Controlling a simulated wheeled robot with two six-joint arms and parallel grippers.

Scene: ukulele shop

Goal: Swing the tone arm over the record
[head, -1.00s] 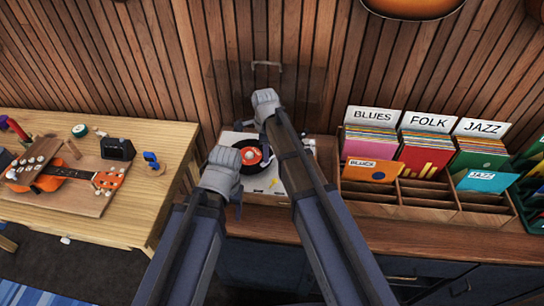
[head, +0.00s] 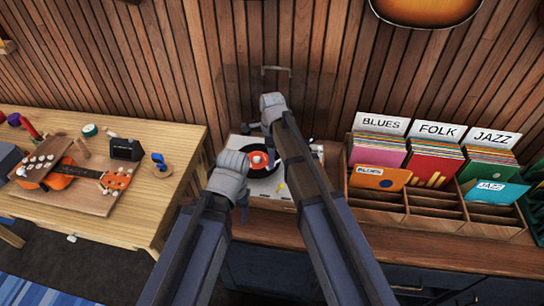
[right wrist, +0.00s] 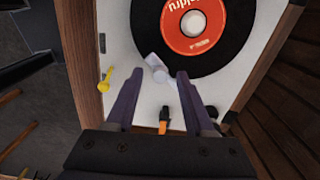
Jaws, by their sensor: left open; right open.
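The record player (head: 270,200) is a pale deck in a wooden case. A black record (right wrist: 245,48) with an orange-red label lies on it and also shows in the head view (head: 246,150). A pale block (right wrist: 152,62), which looks like the tone arm's head, is by the record's edge. The rest of the tone arm is unclear. My right gripper (right wrist: 155,76) is open, its fingers either side of that block in the picture; I cannot tell whether they touch it. My left gripper (head: 241,205) is open at the player's front left; its fingers are partly hidden.
A yellow knob (right wrist: 106,79) and an orange part (right wrist: 163,121) are on the deck. A clear raised lid with a handle (head: 276,69) stands behind. A record rack (head: 435,222) is to the right. A workbench (head: 140,222) with a ukulele (head: 62,172) is to the left.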

